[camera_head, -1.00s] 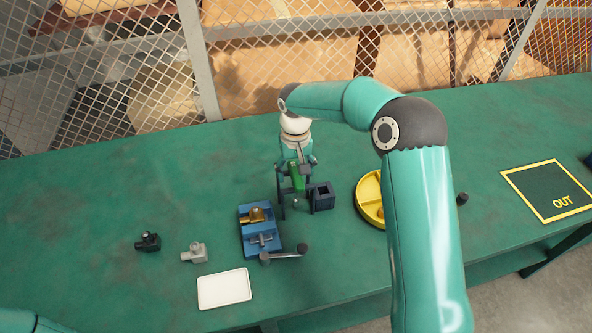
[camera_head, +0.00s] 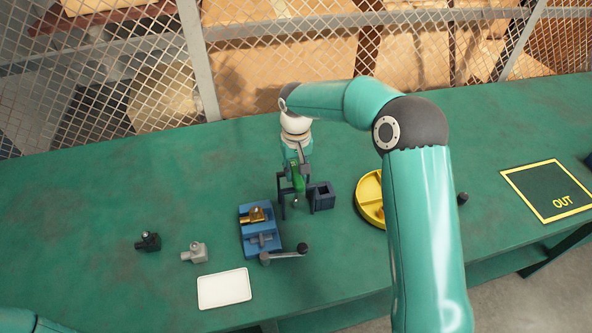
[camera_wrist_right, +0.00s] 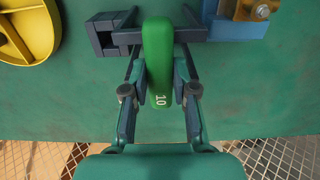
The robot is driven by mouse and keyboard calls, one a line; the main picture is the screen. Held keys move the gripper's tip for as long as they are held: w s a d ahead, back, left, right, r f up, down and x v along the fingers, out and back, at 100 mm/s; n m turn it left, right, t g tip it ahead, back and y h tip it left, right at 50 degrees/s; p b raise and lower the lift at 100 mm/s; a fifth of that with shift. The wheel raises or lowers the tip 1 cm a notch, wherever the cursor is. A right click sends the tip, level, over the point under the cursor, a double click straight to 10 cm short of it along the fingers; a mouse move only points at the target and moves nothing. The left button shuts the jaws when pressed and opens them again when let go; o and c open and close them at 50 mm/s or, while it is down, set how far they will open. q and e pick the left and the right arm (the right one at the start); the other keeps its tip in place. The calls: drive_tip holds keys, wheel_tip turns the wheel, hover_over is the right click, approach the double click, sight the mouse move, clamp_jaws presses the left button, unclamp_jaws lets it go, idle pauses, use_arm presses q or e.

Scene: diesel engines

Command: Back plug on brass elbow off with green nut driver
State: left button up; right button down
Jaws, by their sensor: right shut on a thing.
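The brass elbow (camera_head: 253,215) sits in the jaws of a blue vise (camera_head: 259,238) on the green bench. Part of it also shows at the top right of the right wrist view (camera_wrist_right: 257,8). The green nut driver (camera_wrist_right: 158,65), marked 10, is between the fingers of my right gripper (camera_head: 295,193), which is shut on its handle. In the head view the driver (camera_head: 299,177) is to the right of the vise, next to a dark square holder (camera_head: 322,196). The plug on the elbow is too small to make out clearly. My left gripper is out of view.
A grey elbow fitting (camera_head: 195,252) and a black one (camera_head: 148,242) lie left of the vise. A white tray (camera_head: 224,289) is in front. A yellow round tray (camera_head: 368,183) stands right, partly behind my arm. The OUT mat (camera_head: 545,190) is far right. A mesh fence stands behind.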

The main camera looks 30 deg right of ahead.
sight(296, 172)
drive_tip(key=shift+r, duration=0.15)
wheel_tip(296, 172, up, 16)
drive_tip(key=p, duration=1)
drive_tip(key=shift+p, duration=0.35)
idle(0.3)
